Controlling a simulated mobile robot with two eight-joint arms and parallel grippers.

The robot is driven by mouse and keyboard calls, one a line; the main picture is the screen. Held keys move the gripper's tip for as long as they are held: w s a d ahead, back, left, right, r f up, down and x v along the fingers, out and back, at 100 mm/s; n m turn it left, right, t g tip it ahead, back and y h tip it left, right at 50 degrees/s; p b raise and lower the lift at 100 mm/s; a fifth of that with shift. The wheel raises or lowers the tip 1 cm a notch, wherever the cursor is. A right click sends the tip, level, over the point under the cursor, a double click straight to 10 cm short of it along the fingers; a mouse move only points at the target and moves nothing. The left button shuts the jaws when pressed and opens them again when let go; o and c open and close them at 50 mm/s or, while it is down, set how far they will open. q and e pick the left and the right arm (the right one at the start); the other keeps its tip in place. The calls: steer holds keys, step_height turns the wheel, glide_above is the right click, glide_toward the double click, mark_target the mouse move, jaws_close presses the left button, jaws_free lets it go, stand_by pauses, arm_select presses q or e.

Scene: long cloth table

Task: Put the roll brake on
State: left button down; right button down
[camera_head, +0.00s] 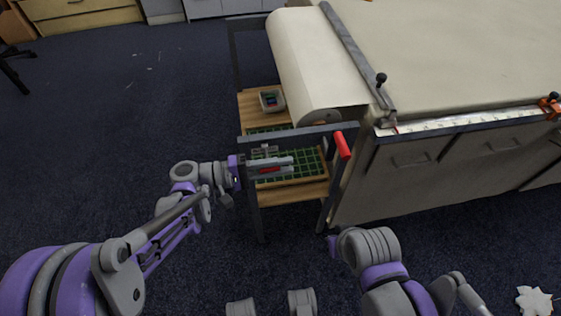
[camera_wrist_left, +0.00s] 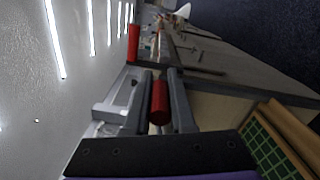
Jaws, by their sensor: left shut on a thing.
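A cream cloth roll (camera_head: 299,72) lies at the left end of the long table, its near end facing me. My left gripper (camera_head: 288,165) is in front of the dark roll frame (camera_head: 290,132), below its top bar. It is shut on a red cylindrical grip, seen between the fingers in the left wrist view (camera_wrist_left: 160,102). A second red handle (camera_head: 342,145) sits at the frame's right upright, apart from my gripper; a red piece also shows beyond the fingers in the left wrist view (camera_wrist_left: 133,42). I cannot tell which is the roll brake. My right gripper's fingers are not visible.
Wooden shelves with a green gridded mat (camera_head: 302,166) and a small bin (camera_head: 271,101) stand inside the frame. The table (camera_head: 450,50) extends right, with a ruler strip (camera_head: 465,119) and a black-knobbed bar (camera_head: 352,48). The dark carpet at left is free.

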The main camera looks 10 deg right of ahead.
arm_select(q)
steer(key=shift+f, duration=0.15)
stand_by(0.3)
steer(key=c, duration=0.8)
jaws_free()
steer(key=shift+o, duration=0.2)
steer(key=shift+a, duration=0.15)
steer(key=a, duration=1)
steer(key=shift+a, duration=0.3)
